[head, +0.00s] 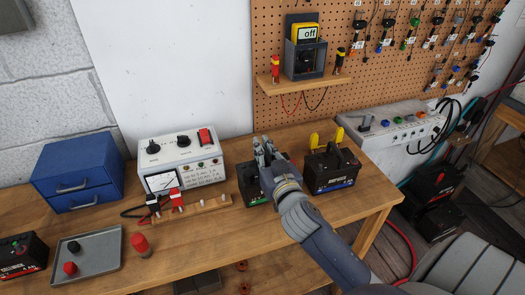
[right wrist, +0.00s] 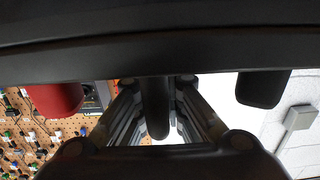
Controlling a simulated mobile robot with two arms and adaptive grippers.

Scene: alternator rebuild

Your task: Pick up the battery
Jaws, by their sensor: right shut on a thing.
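A black battery with a green marking (head: 250,183) is at the middle of the workbench, partly hidden behind my right gripper. My right gripper (head: 264,148) is over it and shut on it. In the right wrist view the fingers (right wrist: 157,110) close around a dark upright part of it, with a red cap (right wrist: 55,99) on one side and a black cap (right wrist: 263,88) on the other. I cannot tell whether its base touches the bench. My left gripper is not in view.
Another black battery (head: 333,172) with yellow clips stands close to the right. A white test unit (head: 183,160) stands left, with a wooden strip (head: 205,212) before it. A grey tray (head: 100,262), a red-topped cylinder (head: 141,245) and blue drawers (head: 78,172) are further left.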

